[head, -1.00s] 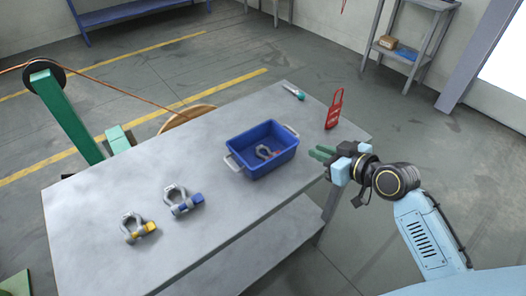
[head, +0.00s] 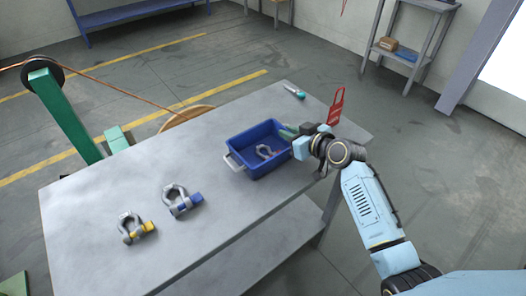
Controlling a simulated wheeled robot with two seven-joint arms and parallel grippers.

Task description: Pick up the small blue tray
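The small blue tray (head: 262,165) stands upright on the grey table, with a grey handle at its left end. A grey shackle (head: 265,151) lies inside it. My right gripper (head: 286,133) is at the tray's right end, its green fingertips at the rim where the right handle was visible before. The gripper hides that handle, and I cannot tell whether the fingers are open or closed around it. My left gripper is not in view.
A shackle with a blue pin (head: 181,201) and one with a yellow pin (head: 136,229) lie on the table (head: 90,190) left of the tray. A red lockout hasp (head: 336,106) stands behind my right gripper. A teal-handled tool (head: 294,91) lies near the back edge.

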